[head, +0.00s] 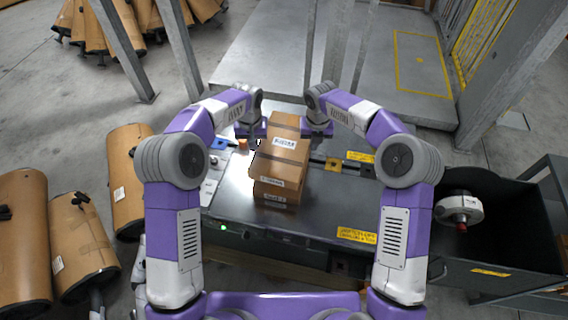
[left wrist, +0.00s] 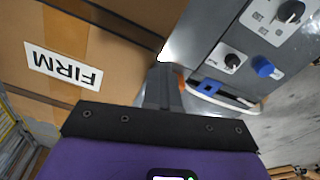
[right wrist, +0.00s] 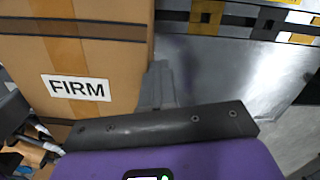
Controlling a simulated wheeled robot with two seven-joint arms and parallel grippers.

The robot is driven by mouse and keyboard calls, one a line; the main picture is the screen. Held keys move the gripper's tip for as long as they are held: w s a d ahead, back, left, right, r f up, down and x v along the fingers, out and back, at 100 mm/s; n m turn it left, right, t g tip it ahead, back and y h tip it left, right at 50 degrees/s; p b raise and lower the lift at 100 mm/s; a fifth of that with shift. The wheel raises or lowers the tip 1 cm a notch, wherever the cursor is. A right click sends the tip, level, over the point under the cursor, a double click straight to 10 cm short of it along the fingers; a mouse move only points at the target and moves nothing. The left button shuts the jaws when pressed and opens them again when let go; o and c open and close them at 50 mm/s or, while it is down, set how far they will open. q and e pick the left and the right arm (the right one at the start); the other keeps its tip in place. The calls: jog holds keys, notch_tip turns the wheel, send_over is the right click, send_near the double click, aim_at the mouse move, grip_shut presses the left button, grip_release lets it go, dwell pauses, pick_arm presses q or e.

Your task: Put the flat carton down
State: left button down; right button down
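The flat carton (head: 280,160) is brown with dark tape bands and white labels, over the grey bench top in the head view. My left gripper (head: 262,131) is at its left side and my right gripper (head: 304,130) at its right side. Its FIRM label side shows in the left wrist view (left wrist: 110,50) and the right wrist view (right wrist: 110,50). In each wrist view the fingers look shut together, with their tips against or close beside the carton. Whether the carton's underside touches the bench is hidden.
The bench (head: 320,215) has clear grey surface right of the carton. A control panel with knobs (left wrist: 265,70) is left of it.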

pick_arm(q)
jog(key=shift+d, duration=0.4)
pick_arm(e)
jog(key=shift+a, duration=0.4)
